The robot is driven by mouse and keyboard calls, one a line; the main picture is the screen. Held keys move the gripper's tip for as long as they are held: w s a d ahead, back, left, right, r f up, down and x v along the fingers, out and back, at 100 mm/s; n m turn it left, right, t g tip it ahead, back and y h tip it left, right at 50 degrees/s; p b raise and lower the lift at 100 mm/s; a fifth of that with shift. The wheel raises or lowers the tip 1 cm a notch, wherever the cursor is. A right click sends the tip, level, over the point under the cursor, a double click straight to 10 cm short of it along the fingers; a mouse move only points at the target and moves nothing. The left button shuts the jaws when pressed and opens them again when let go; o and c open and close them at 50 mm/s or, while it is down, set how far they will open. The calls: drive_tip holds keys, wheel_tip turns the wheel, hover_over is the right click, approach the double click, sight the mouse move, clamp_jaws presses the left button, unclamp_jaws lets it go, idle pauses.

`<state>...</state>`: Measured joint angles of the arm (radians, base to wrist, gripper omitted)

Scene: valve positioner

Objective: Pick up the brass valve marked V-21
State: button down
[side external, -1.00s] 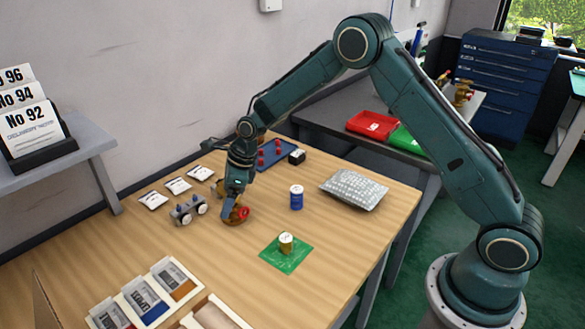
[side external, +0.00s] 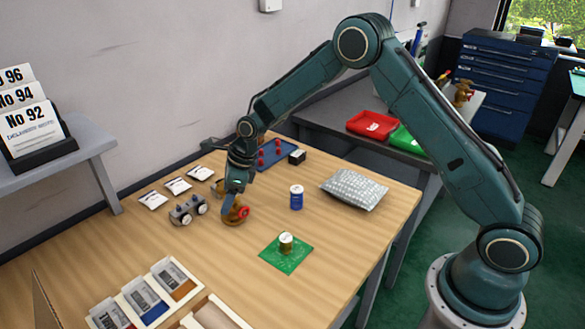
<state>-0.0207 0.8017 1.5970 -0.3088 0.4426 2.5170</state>
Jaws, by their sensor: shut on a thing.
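A brass valve with a red handwheel (side external: 238,214) stands on the wooden table, left of the blue can. My gripper (side external: 233,201) reaches down from above and is shut on this valve, which appears to rest on the table top. The fingers hide part of the valve body. I cannot read any V-21 marking on it. Another brass-coloured piece shows partly behind my wrist (side external: 219,187).
A grey block with knobs (side external: 187,210) stands close on the left. A blue can (side external: 296,197), a silver padded bag (side external: 354,189) and a green mat (side external: 288,264) lie to the right. A blue tray (side external: 278,152) is behind.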

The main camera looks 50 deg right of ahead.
drive_tip(key=shift+w+r, duration=0.1)
drive_tip(key=shift+r, duration=0.15)
drive_tip(key=shift+r, duration=4.95)
